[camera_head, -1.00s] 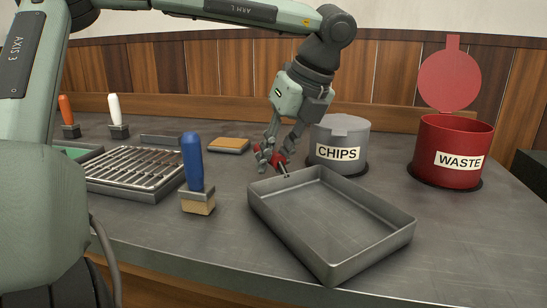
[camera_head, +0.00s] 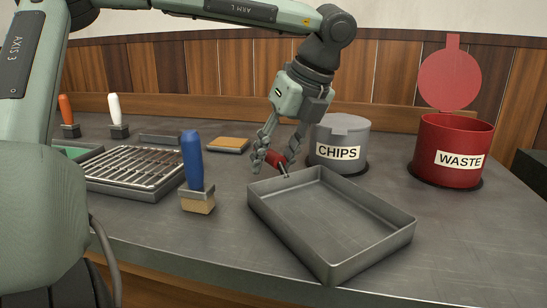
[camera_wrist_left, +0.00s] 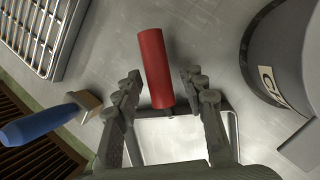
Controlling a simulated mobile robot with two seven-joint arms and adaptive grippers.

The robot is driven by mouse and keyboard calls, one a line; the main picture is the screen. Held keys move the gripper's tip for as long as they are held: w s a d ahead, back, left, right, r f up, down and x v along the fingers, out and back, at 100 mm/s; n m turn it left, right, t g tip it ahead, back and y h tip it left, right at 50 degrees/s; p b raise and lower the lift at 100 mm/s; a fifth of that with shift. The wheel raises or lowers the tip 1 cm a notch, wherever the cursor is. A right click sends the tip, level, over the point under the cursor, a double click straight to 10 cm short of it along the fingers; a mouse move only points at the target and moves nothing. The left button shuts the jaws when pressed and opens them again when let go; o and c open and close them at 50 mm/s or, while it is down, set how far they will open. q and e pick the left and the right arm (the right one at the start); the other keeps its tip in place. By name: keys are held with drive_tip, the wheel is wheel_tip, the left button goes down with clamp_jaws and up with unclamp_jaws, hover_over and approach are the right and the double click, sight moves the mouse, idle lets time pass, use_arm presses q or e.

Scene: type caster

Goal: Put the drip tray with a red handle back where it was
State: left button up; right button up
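The grey metal drip tray (camera_head: 372,250) sits on the workbench in front of the chips bin, empty. Its red handle (camera_head: 276,160) projects from the far left edge and also shows in the left wrist view (camera_wrist_left: 155,70). My left gripper (camera_head: 274,165) is at the handle with its fingers spread on either side. In the left wrist view gaps show between the handle and both fingers (camera_wrist_left: 163,92), so it is open. Part of the tray (camera_wrist_left: 172,140) shows beyond the handle, between the fingers. My right gripper is not in view.
A slatted grate (camera_head: 135,168) and a blue-handled brush (camera_head: 194,172) stand left of the tray. The chips bin (camera_head: 340,141) is close behind it, and the red waste bin (camera_head: 450,150) is at right with its lid up. Bare bench lies right of the tray.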

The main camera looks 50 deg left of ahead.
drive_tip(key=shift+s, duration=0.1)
use_arm(q)
drive_tip(key=shift+w+d+r, duration=0.1)
drive_tip(key=shift+d+r, duration=0.1)
drive_tip(key=shift+r, duration=0.5)
drive_tip(key=s+v, duration=0.1)
drive_tip(key=v, duration=0.9)
drive_tip(key=shift+w+d+r+p, duration=0.2)
drive_tip(key=shift+w+r+p, duration=0.15)
drive_tip(key=shift+w+p, duration=0.15)
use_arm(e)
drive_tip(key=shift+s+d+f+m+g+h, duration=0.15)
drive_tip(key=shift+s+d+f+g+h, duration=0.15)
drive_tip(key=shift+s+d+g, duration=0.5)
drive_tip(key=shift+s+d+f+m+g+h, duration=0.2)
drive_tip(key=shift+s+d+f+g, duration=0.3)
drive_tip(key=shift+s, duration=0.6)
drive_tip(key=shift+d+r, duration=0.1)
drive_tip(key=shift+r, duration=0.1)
